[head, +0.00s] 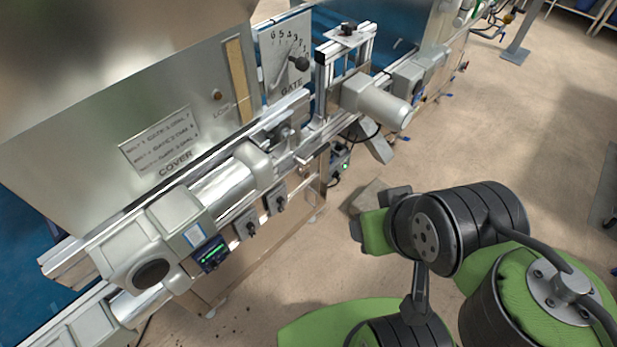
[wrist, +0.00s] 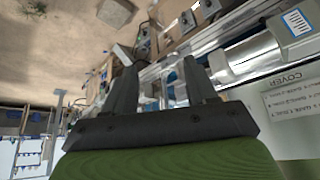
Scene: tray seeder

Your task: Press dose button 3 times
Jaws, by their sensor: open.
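My gripper (wrist: 162,80) shows in the wrist view with its two dark fingers spread apart and nothing between them. The seeder machine lies beyond the fingers. In the head view my arm is at the lower right, apart from the machine. I cannot tell for certain which part is the dose button. A small control box (head: 340,163) with a green light sits low on the machine's side, near the end of the motor. Any label on it is too small to read.
A metal cover (head: 85,165) fills the left. A gate dial (head: 283,60) with a black-knobbed lever stands at the back. A grey motor (head: 375,103) juts toward me. A display (head: 210,254) and switches (head: 276,198) line the front. The floor (head: 500,130) at right is open.

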